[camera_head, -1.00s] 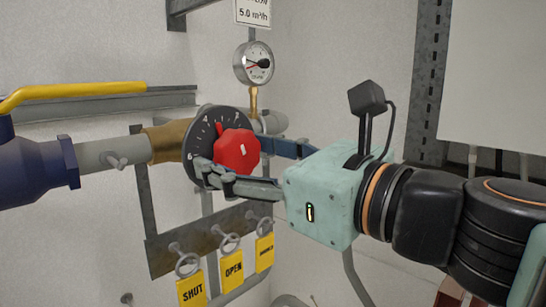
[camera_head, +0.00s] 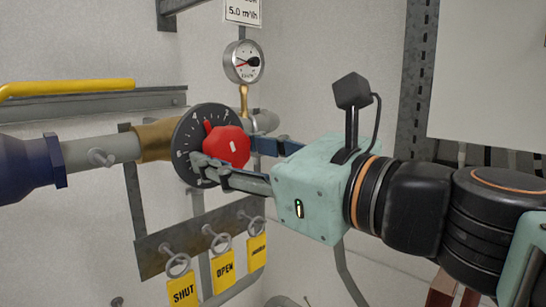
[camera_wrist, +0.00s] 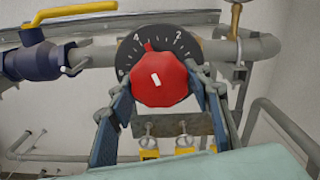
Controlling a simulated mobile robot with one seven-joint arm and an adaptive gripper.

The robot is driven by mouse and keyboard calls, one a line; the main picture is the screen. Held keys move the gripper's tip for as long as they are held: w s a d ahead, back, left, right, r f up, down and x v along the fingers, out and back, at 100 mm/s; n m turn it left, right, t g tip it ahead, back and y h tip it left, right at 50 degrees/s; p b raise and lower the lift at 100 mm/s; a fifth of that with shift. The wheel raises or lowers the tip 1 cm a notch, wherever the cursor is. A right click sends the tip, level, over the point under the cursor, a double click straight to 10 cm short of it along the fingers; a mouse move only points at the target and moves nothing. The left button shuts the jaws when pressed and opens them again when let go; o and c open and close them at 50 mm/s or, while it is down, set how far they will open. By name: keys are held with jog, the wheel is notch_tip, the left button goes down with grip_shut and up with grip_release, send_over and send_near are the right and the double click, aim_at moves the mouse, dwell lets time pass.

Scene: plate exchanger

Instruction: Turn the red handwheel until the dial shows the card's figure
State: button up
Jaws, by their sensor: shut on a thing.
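The red handwheel (camera_head: 226,147) stands in front of a round black scale plate (camera_head: 185,141) on the pipe; in the wrist view, the handwheel (camera_wrist: 160,79) fills the middle and bears a white mark. A red pointer on the plate (camera_wrist: 125,55) stands close to the figure 4, on the side towards 2. My gripper (camera_wrist: 164,85) is shut on the handwheel, one finger on either side of its rim. A round white gauge (camera_head: 243,62) stands above; its reading is too small to tell. The card (camera_head: 243,12) at the top edge reads 5.0 m³/h; its upper line is cut off.
A blue valve (camera_head: 28,168) with a yellow lever (camera_head: 65,88) is at left. Yellow tags (camera_head: 183,291) marked SHUT and OPEN, and a third one, hang from hooks on a rail below the handwheel. A pale panel (camera_head: 490,75) stands at right.

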jog(key=n+b, duration=0.3)
jog(key=b, duration=0.1)
jog(key=shift+f+n+b, duration=0.3)
jog(key=shift+n+b, duration=0.1)
jog(key=n+b, duration=0.5)
jog(key=shift+b, duration=0.35)
jog(key=n+b, duration=0.4)
jog(key=n, duration=0.1)
jog(key=shift+w+r, duration=0.1)
jog(key=shift+r, duration=0.05)
jog(key=shift+d+r+n+b, duration=0.1)
jog(key=shift+r+n+b, duration=0.1)
jog(key=shift+n+b, duration=1.85)
jog(key=shift+n, duration=0.35)
jog(key=o, duration=1.2)
jog(key=shift+c, duration=0.2)
jog(key=shift+r, duration=0.1)
